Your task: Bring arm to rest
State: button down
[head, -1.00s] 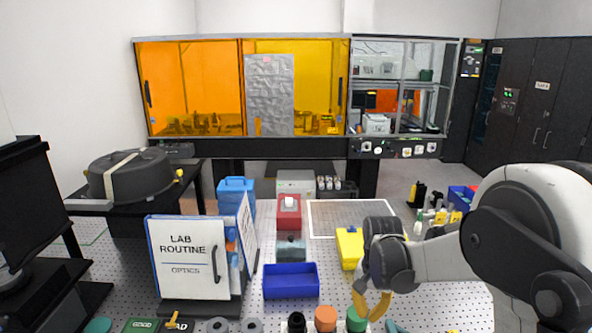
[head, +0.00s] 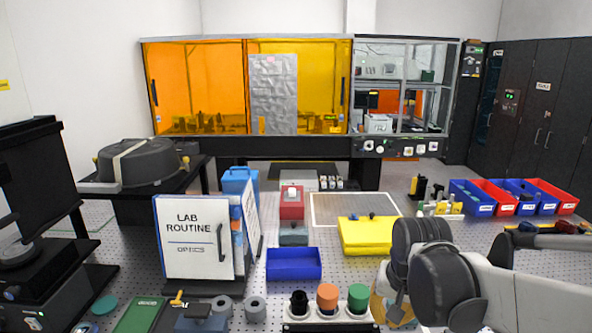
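My arm comes in from the right edge in the head view and lies low over the right front of the perforated table (head: 340,262). No held object shows.
A rack (head: 330,327) with black, orange and green-topped pieces stands just left of my gripper. A blue bin (head: 293,264) and the lab routine board (head: 193,238) are further left. Red and blue bins (head: 492,197) line the back right.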

jog(key=s+f+n+t+b, duration=0.3)
jog(key=s+b, duration=0.4)
jog(key=s, duration=0.6)
notch_tip(320, 180, down, 2)
jog(key=shift+t+b, duration=0.3)
jog(key=shift+t, duration=0.3)
